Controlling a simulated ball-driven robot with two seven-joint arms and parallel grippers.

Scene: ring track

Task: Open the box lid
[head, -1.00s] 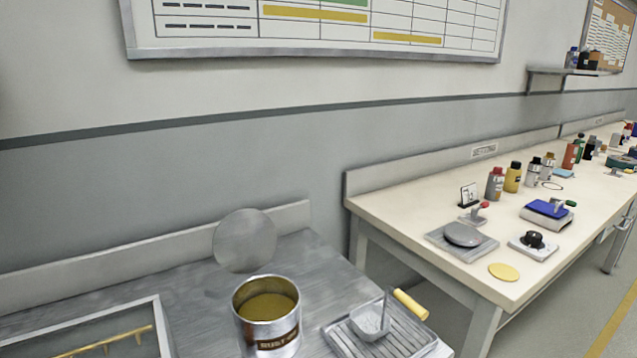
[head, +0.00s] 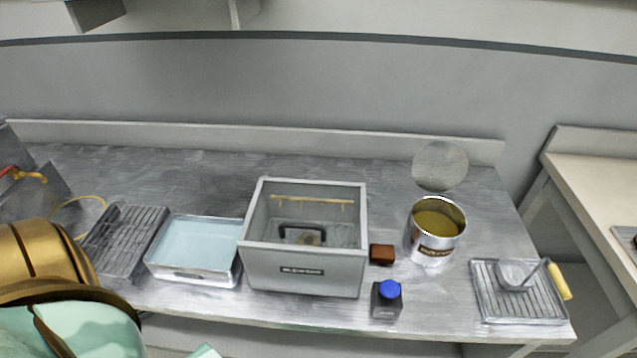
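A grey box (head: 305,270) with a dark label on its front stands in the middle of the metal bench. Its top shows a pale rim, and I can see into it: a wooden bar with small pegs (head: 312,201) lies near the back wall. A dark handle (head: 302,233) shows within the rim. I cannot tell whether it sits on a clear lid or on something inside. Neither gripper is in view. Gold and mint parts, probably of my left arm, fill the lower left corner, apart from the box.
Left of the box are a tray of pale blue liquid (head: 196,276) and a ribbed rack (head: 124,240). Right are a brown block (head: 382,254), a blue-capped bottle (head: 387,300), an open tin (head: 434,252) and a ribbed tray (head: 490,303). A round disc (head: 440,166) leans behind.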

